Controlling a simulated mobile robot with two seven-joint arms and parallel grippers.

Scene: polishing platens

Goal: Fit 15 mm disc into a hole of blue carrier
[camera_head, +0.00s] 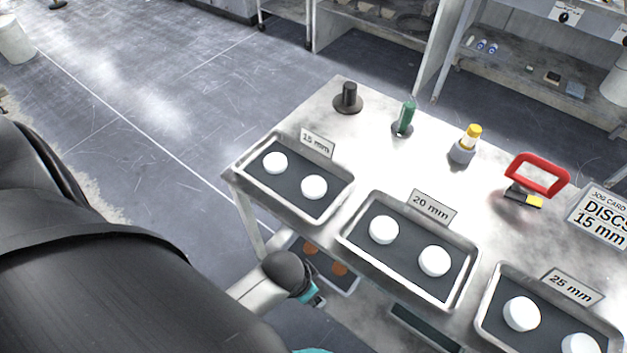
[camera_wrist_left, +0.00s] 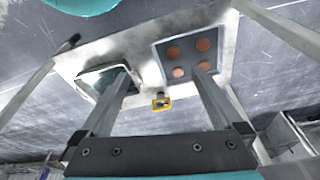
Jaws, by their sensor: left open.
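Two white discs (camera_head: 275,163) lie in the tray labelled 15 mm (camera_head: 252,186), at the table's left end in the head view. No blue carrier shows in either view. My left gripper (camera_wrist_left: 163,73) is open and empty in the left wrist view. Its fingers point towards a lower surface with a tray of copper-coloured discs (camera_wrist_left: 178,72), which look some way off. In the head view my left arm comes in from the left, and its fingers cannot be made out. My right gripper is not in view.
The trays labelled 20 mm (camera_head: 355,243) and 25 mm (camera_head: 484,318) hold white discs. Behind stand a black post (camera_head: 348,97), a green bottle (camera_head: 406,116), a yellow-capped bottle (camera_head: 470,140), a red-framed item (camera_head: 541,175) and a 15 mm job card (camera_head: 600,218). A yellow item (camera_wrist_left: 161,102) lies on the lower surface.

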